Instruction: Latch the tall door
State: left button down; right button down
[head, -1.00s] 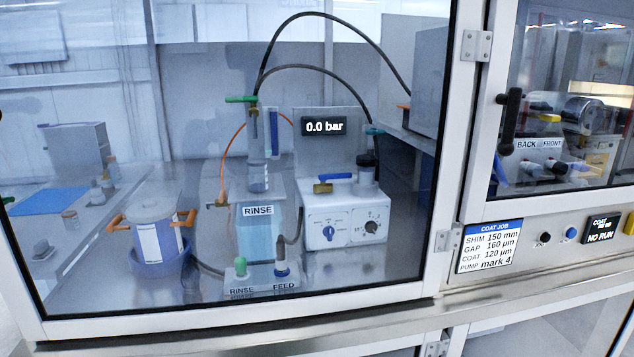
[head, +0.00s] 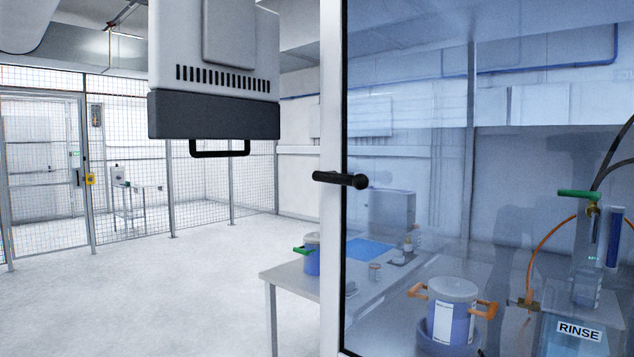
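The tall door (head: 331,270) is a large glass pane in a white frame, filling the right side of the head view. Its black handle (head: 342,180) sits on the left upright of the frame. The handle lies about level, its bar pointing left past the frame edge and its round hub at the right end. I cannot tell whether the door is fully seated or slightly ajar. The hinges are out of view. Neither of my grippers is in view.
Behind the glass are a lidded blue pot (head: 453,310) with orange handles and a RINSE vessel (head: 579,331). A table (head: 290,278) stands left and behind. A vented box (head: 214,90) with a bar handle hangs upper left. The floor (head: 150,290) at left is clear.

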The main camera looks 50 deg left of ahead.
aim_at(359, 181)
jog(key=u, duration=1.35)
